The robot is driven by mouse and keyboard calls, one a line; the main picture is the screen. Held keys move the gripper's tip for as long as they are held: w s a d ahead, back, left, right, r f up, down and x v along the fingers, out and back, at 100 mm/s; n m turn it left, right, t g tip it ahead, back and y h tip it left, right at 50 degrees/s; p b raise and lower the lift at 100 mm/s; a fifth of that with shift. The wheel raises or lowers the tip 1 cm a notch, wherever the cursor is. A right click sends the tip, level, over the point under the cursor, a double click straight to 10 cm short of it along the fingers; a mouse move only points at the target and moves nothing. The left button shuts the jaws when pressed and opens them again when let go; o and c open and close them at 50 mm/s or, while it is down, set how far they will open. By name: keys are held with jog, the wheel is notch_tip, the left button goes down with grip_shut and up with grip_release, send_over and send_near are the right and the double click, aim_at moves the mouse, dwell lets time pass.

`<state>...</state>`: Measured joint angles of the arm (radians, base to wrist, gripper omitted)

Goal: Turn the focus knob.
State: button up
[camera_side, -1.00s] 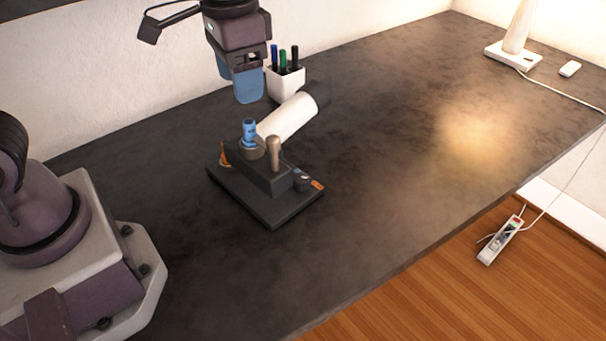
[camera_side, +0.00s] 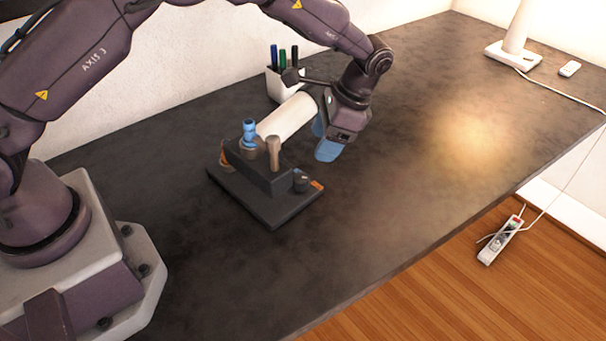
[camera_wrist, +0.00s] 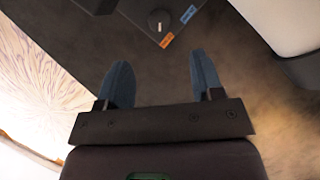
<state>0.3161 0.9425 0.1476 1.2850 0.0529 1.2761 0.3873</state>
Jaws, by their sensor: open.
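A black device base (camera_side: 270,212) stands on the dark table. A small dark round knob (camera_side: 301,181) sits at its right corner, and it also shows in the wrist view (camera_wrist: 158,20) with a pale pointer line. An orange label (camera_wrist: 167,40) and a blue label (camera_wrist: 188,14) lie beside it. The device also carries a blue-topped post (camera_side: 249,133) and a tan lever (camera_side: 273,152). I cannot read which control is for focus. My gripper (camera_side: 326,152) has blue fingers, apart and empty in the wrist view (camera_wrist: 161,68). It is above and right of the knob, not touching it.
A lamp base (camera_side: 513,56) is at the far right. The table right of the device is clear.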

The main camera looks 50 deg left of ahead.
aim_at(302, 177)
jog(key=x, duration=1)
jog(key=shift+f, duration=0.25)
